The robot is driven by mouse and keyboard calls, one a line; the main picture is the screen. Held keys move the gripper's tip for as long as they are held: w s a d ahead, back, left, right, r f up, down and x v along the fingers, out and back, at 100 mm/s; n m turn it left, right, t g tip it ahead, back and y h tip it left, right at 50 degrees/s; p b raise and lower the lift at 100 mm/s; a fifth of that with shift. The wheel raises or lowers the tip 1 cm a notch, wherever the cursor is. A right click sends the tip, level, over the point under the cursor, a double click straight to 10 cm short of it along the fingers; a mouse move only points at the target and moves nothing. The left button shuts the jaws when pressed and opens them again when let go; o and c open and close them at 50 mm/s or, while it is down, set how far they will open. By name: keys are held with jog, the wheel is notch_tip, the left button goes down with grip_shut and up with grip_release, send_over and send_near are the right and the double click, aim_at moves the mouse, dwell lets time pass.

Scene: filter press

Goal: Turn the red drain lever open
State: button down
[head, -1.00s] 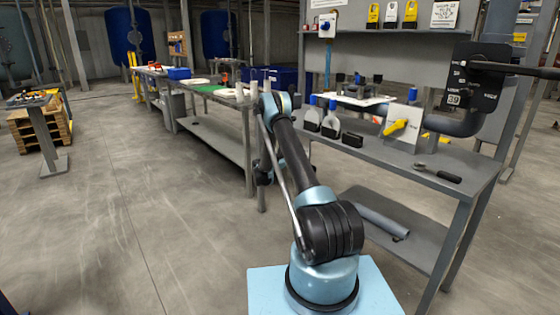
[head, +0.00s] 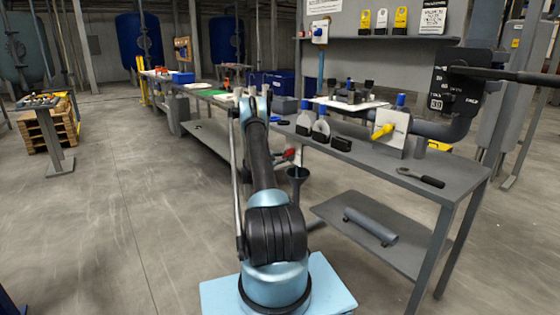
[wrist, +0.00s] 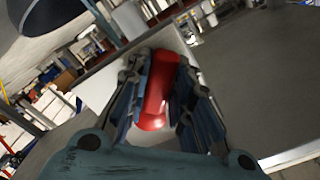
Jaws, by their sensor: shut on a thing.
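The red drain lever (wrist: 158,92) lies between the two blue-grey fingers of my gripper (wrist: 164,66) in the wrist view. The fingers are shut on it, one along each side. Its rounded near end shows towards the wrist, and its far end is partly hidden. In the head view, a small red part (head: 290,153) shows just right of my arm, at the near side of the bench and above a dark funnel (head: 297,174). My gripper is mostly hidden behind my arm there.
A white plate (wrist: 97,91) is behind the lever. A grey tube (head: 371,226) lies on the lower shelf. The floor left of my arm is clear.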

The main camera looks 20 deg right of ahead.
jog(key=shift+w+a, duration=0.15)
jog(key=shift+w, duration=0.1)
jog(key=c, duration=1.5)
grip_release()
jog(key=shift+o, duration=0.5)
jog(key=shift+s, duration=0.1)
jog(key=v, duration=1.2)
